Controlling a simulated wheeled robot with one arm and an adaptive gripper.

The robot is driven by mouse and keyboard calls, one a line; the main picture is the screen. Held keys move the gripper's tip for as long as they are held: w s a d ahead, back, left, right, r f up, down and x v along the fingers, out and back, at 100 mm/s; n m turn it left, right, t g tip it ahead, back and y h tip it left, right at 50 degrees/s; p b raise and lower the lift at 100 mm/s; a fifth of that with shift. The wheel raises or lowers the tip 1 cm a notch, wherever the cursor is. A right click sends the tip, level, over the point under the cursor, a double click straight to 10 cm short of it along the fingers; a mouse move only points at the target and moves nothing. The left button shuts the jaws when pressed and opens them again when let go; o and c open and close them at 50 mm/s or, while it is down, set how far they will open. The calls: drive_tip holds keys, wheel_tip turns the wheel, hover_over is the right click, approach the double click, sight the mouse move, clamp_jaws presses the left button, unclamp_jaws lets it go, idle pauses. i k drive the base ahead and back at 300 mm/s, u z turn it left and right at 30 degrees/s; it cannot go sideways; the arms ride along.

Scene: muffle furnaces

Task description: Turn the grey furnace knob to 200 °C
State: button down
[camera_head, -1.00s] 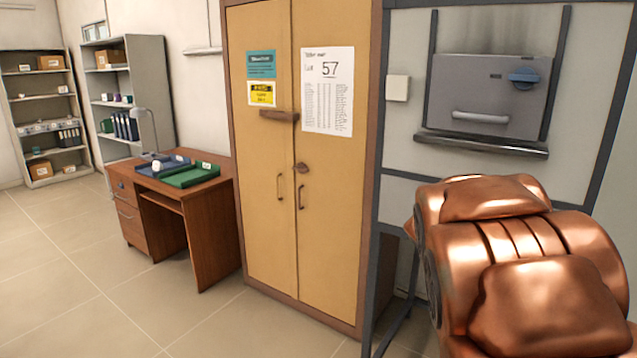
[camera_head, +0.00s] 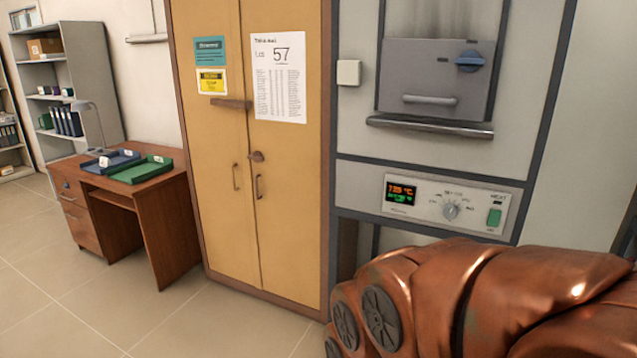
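The grey furnace knob (camera_head: 450,210) is a small round dial in the middle of the furnace's control panel (camera_head: 425,207). Marks are printed around it, too small to read. Left of it a display (camera_head: 401,194) shows an orange line ending in °C and a green line below; the digits are blurred. A green switch (camera_head: 494,217) is on the panel's right. The furnace (camera_head: 436,85) has a grey door with a handle and a blue knob (camera_head: 471,62) at its upper right. My copper-coloured arm fills the lower right, below the panel. My gripper is not in view.
A tan two-door cabinet (camera_head: 222,150) stands directly left of the furnace. A wooden desk (camera_head: 163,200) with a blue tray (camera_head: 108,163) and a green tray (camera_head: 142,169) is farther left. The tiled floor (camera_head: 60,310) in front of the desk is clear.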

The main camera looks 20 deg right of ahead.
sight(449, 210)
drive_tip(key=z, duration=1.3)
drive_tip(key=k, duration=1.3)
drive_tip(key=u, duration=0.6)
drive_tip(key=i, duration=0.6)
drive_tip(key=u, duration=0.9)
drive_tip(key=i, duration=0.7)
drive_tip(key=z, duration=0.55)
drive_tip(key=i, duration=0.85)
drive_tip(key=z, duration=0.65)
